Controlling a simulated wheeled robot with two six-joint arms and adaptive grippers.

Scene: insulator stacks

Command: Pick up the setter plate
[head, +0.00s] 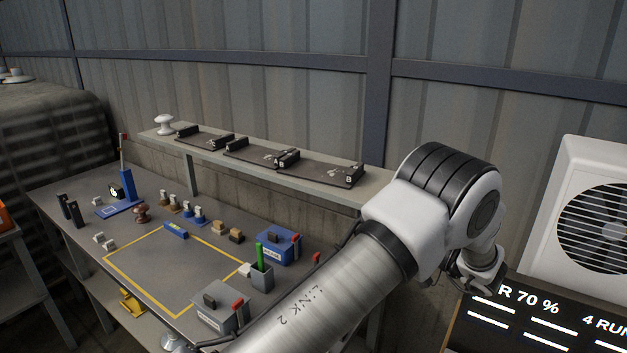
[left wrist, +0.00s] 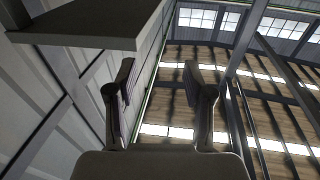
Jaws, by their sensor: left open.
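Dark flat plates with raised blocks lie in a row on the raised shelf in the head view: a left plate (head: 203,138), a middle plate (head: 262,154) and a right plate (head: 326,171) marked B. I cannot tell for sure whether one of them is the setter plate. My left gripper (left wrist: 158,85) is open in the left wrist view, its two fingers apart with nothing between them. A grey slab edge shows at upper left there, apart from the fingers. One of my arms crosses the head view; its fingertips cannot be made out. My right gripper is not identifiable.
The grey shelf (head: 375,190) stands behind the workbench (head: 62,190). The bench carries a blue stand (head: 126,184), small blocks, a blue box (head: 279,248), a grey box (head: 222,314) and a yellow-outlined, mostly clear area. A dark display (head: 540,325) and fan unit (head: 595,215) stand right.

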